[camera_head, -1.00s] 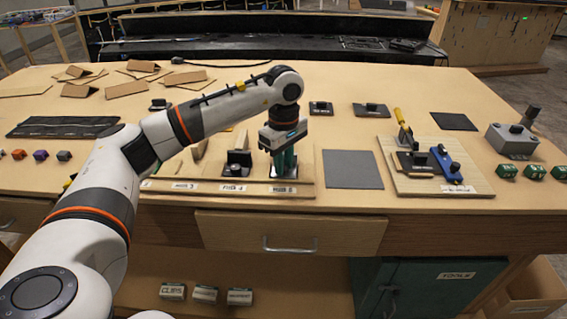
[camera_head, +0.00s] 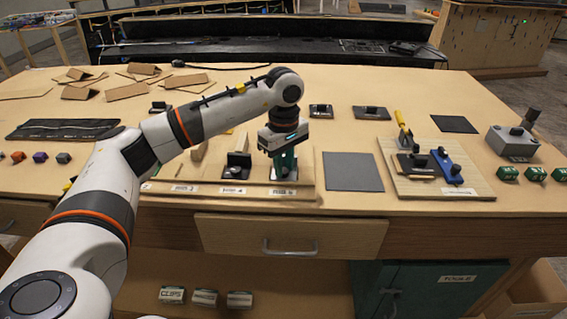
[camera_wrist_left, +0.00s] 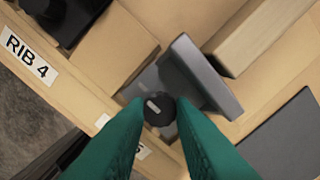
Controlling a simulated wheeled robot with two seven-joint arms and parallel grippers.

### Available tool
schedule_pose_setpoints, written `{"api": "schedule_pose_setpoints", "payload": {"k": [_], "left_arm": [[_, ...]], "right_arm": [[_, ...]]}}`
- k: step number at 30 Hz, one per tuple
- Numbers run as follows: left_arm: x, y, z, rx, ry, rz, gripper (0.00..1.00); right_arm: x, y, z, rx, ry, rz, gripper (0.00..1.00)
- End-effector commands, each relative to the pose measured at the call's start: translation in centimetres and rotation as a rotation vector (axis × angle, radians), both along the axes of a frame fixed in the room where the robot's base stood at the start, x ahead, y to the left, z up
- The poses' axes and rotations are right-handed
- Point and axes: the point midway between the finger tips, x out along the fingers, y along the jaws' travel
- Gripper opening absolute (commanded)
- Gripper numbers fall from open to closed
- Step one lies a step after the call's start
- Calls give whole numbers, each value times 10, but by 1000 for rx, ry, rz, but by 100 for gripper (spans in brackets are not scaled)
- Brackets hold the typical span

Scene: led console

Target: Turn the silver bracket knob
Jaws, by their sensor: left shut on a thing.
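My left gripper (camera_head: 284,172) points down at the right end of the wooden board (camera_head: 305,186). In the left wrist view its green fingers (camera_wrist_left: 158,112) are shut on a small round black knob (camera_wrist_left: 154,103) with a pale mark on top. The knob sits at a grey metal bracket (camera_wrist_left: 200,78) whose upright plate stands right beside the fingers. The fingers hide the knob's sides and part of the bracket's base. In the head view the gripper and arm mostly cover this bracket. My right gripper is not in view.
A dark bracket (camera_head: 238,162) stands on the board just left of the gripper. A dark grey mat (camera_head: 353,172) lies to the right, then a wooden panel (camera_head: 470,189) with a blue part and a yellow-handled tool. A drawer (camera_head: 225,236) is below the front edge.

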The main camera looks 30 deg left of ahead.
Motion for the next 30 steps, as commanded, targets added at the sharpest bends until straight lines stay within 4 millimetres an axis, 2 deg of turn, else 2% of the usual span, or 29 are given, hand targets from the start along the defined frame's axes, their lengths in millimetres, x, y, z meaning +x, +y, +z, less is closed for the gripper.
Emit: {"api": "schedule_pose_setpoints", "payload": {"k": [1, 8, 9, 13, 23, 26, 30], "left_arm": [[3, 1, 6, -2, -17, 3, 0], [3, 1, 6, -2, -17, 4, 0], [3, 1, 6, -2, -17, 4, 24], [2, 1, 5, -1, -13, 3, 45], [1, 0, 5, -1, -6, 1, 45], [2, 0, 14, -1, -8, 1, 45], [2, 0, 41, -2, -11, 1, 45]], "right_arm": [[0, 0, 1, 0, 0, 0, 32], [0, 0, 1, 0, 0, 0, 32], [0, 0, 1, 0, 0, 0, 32], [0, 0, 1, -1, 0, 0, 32], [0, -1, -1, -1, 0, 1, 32], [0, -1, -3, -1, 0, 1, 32], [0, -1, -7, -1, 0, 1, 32]]}}
